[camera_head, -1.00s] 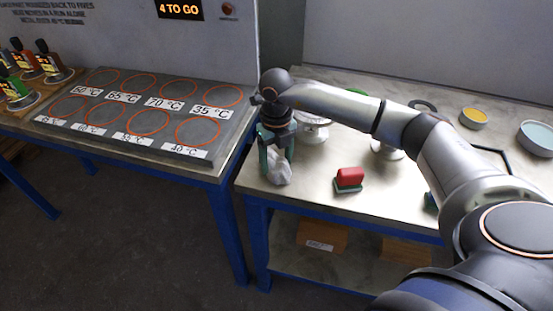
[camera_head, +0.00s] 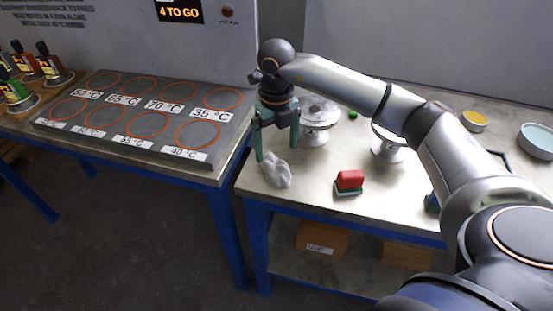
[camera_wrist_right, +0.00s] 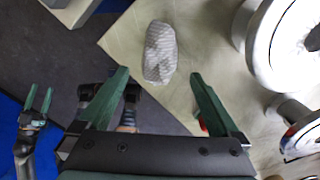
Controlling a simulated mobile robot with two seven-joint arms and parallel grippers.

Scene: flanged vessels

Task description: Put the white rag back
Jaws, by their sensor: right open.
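The white rag (camera_head: 277,173) lies crumpled on the right-hand table near its front left corner. In the right wrist view the rag (camera_wrist_right: 160,52) is a pale, ribbed, oblong bundle just beyond the fingertips. My right gripper (camera_head: 276,153) is open, with green fingers, above and behind the rag. In the wrist view its two fingertips (camera_wrist_right: 159,75) are wide apart with nothing between them. My left gripper (camera_wrist_right: 39,97) shows only at the left of the wrist view, its two green fingers apart and empty.
A flanged metal vessel (camera_head: 315,122) stands just right of my right gripper, another (camera_head: 388,148) farther right. A red-and-green block (camera_head: 348,182) sits near the front edge. The grey board with orange rings (camera_head: 150,105) is on the left table, across a narrow gap.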

